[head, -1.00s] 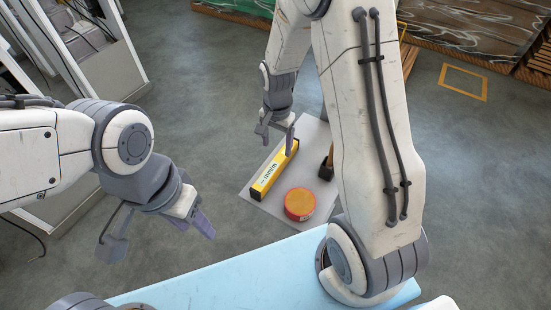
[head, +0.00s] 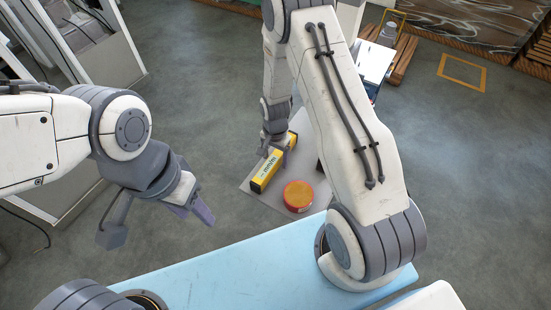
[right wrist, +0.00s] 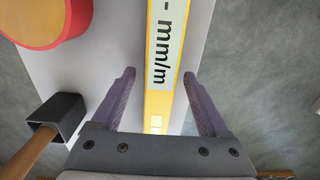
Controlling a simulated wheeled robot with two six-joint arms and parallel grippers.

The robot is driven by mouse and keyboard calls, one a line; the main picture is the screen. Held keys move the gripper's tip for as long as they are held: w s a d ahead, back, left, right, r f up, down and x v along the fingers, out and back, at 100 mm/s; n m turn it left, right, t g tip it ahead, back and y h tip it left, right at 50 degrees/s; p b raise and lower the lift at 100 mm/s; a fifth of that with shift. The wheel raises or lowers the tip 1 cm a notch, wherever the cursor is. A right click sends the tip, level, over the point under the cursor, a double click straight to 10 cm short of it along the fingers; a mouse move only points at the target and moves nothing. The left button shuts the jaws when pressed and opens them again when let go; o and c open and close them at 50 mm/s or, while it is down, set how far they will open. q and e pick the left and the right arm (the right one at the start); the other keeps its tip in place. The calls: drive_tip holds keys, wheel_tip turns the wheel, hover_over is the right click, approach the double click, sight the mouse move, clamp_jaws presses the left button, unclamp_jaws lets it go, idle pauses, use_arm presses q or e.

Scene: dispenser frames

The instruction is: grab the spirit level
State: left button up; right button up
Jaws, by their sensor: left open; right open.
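The spirit level (head: 266,172) is a yellow bar with a pale printed label, lying on a light grey board (head: 252,198). It also shows in the right wrist view (right wrist: 161,75), running up the picture between the two fingers. My right gripper (head: 276,153) is over the level's far part, partly hidden by its own arm. In the right wrist view, the right gripper (right wrist: 160,95) is open, with one finger on each side of the level and gaps to both. My left gripper (head: 156,222) is open and empty, off to the left, away from the board.
A round red and orange object (head: 299,196) sits on the board beside the level. A dark-headed tool with a wooden handle (right wrist: 58,117) lies near the right gripper. A light blue surface (head: 235,272) is in front.

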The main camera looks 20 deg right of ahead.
clamp_jaws()
drive_tip(key=shift+r, duration=0.1)
